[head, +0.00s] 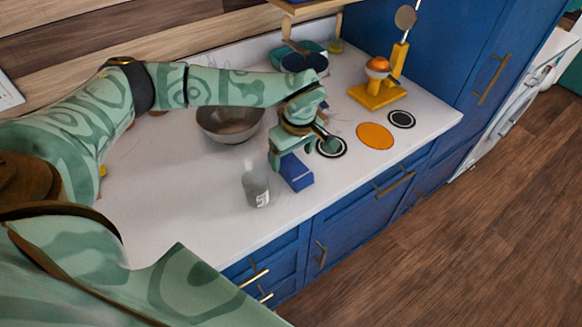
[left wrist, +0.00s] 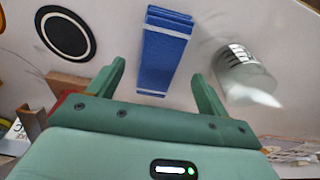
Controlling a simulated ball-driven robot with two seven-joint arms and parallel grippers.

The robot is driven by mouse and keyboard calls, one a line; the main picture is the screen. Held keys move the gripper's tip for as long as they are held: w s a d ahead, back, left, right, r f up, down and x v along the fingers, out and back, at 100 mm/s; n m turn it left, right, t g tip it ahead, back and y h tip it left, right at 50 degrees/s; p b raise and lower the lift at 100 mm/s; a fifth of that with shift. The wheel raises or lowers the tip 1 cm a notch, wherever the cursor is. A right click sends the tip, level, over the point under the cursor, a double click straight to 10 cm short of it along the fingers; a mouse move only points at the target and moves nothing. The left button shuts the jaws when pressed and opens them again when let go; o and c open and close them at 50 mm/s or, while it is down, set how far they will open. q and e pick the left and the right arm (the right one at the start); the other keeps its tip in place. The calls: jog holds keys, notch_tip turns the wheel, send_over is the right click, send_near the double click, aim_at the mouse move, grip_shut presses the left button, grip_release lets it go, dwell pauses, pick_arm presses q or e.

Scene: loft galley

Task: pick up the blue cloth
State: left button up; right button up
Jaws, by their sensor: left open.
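The blue cloth (head: 297,173) is a folded block with a white band, lying on the white counter near its front edge. In the left wrist view, the cloth (left wrist: 165,50) shows upright in the picture between the two fingers, with a white stripe near each end. My left gripper (head: 301,152) is open and empty, just behind and above the cloth in the head view. Its fingers (left wrist: 158,72) are spread to either side of the cloth and I see no contact. My right gripper is in neither view.
A clear jar with a label (head: 257,190) stands close left of the cloth. A grey bowl (head: 231,123) sits behind. A black disc (head: 332,148), an orange disc (head: 375,136) and a yellow stand (head: 378,95) are to the right. The counter's front left is clear.

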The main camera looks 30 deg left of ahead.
aim_at(290, 163)
pick_arm(q)
jog(key=f, duration=0.4)
jog(key=shift+w+a+f+b, duration=0.1)
jog(key=shift+w+a+b, duration=0.15)
jog(key=shift+a+b, duration=0.15)
jog(key=shift+f, duration=0.2)
jog(key=shift+a, duration=0.1)
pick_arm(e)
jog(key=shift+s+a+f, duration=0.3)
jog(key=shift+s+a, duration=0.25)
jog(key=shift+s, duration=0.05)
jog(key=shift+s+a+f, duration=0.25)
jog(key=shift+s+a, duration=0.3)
pick_arm(q)
jog(key=c, duration=1.1)
jog(key=shift+o, duration=0.2)
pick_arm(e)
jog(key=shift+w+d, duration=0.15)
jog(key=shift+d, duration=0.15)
pick_arm(q)
jog(key=shift+r, duration=0.1)
